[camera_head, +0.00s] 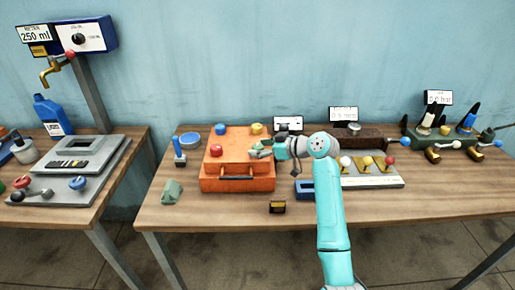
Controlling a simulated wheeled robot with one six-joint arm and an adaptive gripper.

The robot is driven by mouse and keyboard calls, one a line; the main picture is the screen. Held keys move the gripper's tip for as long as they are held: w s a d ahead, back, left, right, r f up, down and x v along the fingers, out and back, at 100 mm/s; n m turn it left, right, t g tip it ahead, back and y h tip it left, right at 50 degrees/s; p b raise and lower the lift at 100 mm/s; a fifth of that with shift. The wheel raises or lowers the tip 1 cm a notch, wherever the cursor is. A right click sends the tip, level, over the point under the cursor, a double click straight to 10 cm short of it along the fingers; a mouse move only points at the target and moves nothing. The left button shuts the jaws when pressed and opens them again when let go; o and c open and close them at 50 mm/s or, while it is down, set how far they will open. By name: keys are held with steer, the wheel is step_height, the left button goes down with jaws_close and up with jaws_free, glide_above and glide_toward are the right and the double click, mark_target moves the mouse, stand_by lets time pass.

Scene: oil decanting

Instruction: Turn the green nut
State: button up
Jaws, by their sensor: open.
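The orange box (237,184) stands on the right-hand table, with several coloured nuts on its top. A red nut (215,150) is at its front left, a blue one (221,129) at the back left and a yellow one (256,128) at the back right. The green nut (257,147) is at the front right, small and partly hidden by my gripper (262,151). My gripper reaches in from the right, low over the box top, with its jaws open around or beside the nut. I cannot tell whether they touch it.
A green block (172,192) and a blue-handled tool (179,151) lie left of the box. A blue open container (304,189), a small dark block (277,207) and a panel with coloured knobs (372,182) are to the right.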

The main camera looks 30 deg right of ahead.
steer(key=shift+w+a+f, duration=0.25)
steer(key=shift+w+a, duration=0.05)
steer(key=shift+w, duration=0.2)
steer(key=c, duration=1.2)
steer(key=shift+o, duration=0.2)
